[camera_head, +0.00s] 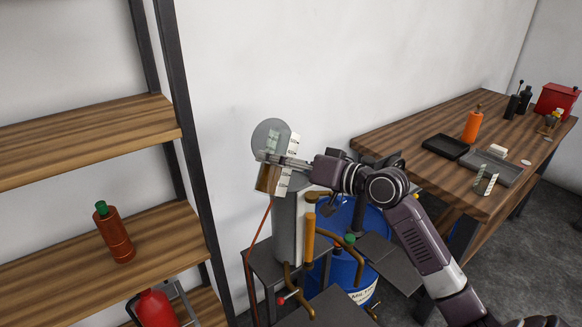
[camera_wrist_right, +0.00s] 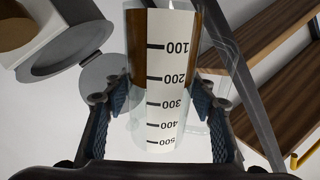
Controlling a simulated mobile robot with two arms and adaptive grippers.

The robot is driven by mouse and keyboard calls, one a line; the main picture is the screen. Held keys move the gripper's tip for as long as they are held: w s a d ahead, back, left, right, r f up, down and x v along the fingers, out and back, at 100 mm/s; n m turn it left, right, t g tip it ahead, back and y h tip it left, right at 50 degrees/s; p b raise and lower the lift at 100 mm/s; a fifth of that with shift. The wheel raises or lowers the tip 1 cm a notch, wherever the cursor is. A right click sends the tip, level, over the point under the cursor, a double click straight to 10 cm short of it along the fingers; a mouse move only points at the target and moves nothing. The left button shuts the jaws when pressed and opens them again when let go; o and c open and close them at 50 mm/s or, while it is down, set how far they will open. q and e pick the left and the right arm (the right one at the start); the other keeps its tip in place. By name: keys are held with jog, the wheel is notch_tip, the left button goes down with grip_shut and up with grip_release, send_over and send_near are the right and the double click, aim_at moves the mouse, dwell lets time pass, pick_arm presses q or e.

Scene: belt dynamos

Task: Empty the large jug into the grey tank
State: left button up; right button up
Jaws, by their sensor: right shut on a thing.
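The jug (camera_head: 267,179) is clear, with a white scale strip and brown liquid in its lower part. My right gripper (camera_head: 283,161) is shut around it and holds it by the upper part of the grey tank (camera_head: 288,232), in front of the wall. In the right wrist view the jug (camera_wrist_right: 137,50) stands between the two fingers of the gripper (camera_wrist_right: 165,125), and brown liquid shows around the 100 to 200 marks. The jug leans a little in the head view. A round grey disc, perhaps the tank's lid (camera_head: 270,134), shows behind it. The tank's mouth is hidden in the head view.
A blue drum (camera_head: 343,268) and brown pipes stand beside the tank. Wooden shelves (camera_head: 85,142) at the left hold a brown bottle (camera_head: 114,234). A wooden bench (camera_head: 400,126) at the right carries trays, an orange bottle (camera_head: 472,126) and a red box (camera_head: 556,98).

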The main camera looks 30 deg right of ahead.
jog(key=shift+r, duration=0.1)
jog(key=shift+a+f+m+p, duration=0.1)
jog(key=shift+f+m+p, duration=0.15)
jog(key=shift+m+p, duration=0.15)
jog(key=shift+f, duration=0.1)
dwell(0.8)
jog(key=shift+f+m+p, duration=0.15)
jog(key=shift+m+p, duration=0.15)
jog(key=shift+p, duration=0.15)
dwell(0.8)
jog(key=shift+s+a+f+m+g+p, duration=0.15)
jog(key=shift+m+g+p, duration=0.15)
jog(key=shift+p, duration=0.2)
jog(key=shift+f, duration=0.1)
dwell(0.7)
